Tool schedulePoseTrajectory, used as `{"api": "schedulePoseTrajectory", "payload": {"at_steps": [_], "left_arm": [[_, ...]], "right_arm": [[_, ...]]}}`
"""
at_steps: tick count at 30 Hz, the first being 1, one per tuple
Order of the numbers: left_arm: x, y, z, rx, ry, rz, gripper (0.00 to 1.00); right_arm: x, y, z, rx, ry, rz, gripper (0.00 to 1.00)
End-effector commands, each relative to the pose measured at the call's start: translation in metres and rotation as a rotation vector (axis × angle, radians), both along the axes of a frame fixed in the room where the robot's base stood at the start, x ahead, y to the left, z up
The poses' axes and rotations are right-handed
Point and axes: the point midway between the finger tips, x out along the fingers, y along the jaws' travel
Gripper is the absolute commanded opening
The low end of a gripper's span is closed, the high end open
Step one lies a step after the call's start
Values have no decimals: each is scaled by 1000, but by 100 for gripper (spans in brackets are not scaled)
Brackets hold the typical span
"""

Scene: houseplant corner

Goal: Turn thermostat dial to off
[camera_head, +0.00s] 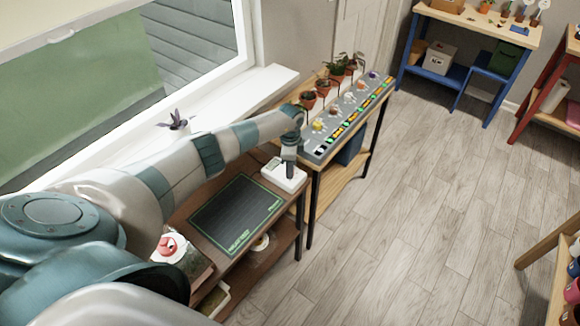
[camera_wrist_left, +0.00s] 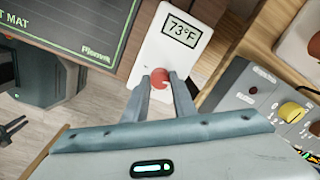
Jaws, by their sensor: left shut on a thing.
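The thermostat is a white box (camera_wrist_left: 183,35) on the brown wooden bench, with a display (camera_wrist_left: 184,32) reading 73°F. It also shows in the head view (camera_head: 272,172), partly covered by my gripper. Its round red dial (camera_wrist_left: 160,77) sits below the display. My left gripper (camera_wrist_left: 161,82) is shut on the dial, one finger on each side. In the head view my left gripper (camera_head: 289,172) points down at the thermostat, and the dial is hidden there. My right gripper is in neither view.
A dark mat (camera_head: 236,213) with a green border lies beside the thermostat. A grey panel with coloured knobs (camera_head: 345,117) stands just beyond, with a yellow knob (camera_wrist_left: 290,111) close to the gripper. Potted plants (camera_head: 309,99) stand behind it. The floor (camera_head: 400,200) at right is clear.

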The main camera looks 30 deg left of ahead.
Motion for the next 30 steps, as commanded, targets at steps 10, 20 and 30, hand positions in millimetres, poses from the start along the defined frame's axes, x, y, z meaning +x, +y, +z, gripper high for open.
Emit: {"api": "schedulePoseTrajectory", "payload": {"at_steps": [10, 20, 30], "left_arm": [[1, 1, 1, 2, -2, 15, 2], [1, 1, 1, 1, -2, 14, 43], [1, 0, 5, 0, -2, 13, 43]], "right_arm": [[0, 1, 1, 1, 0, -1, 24], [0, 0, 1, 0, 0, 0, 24], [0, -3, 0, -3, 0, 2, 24]]}}
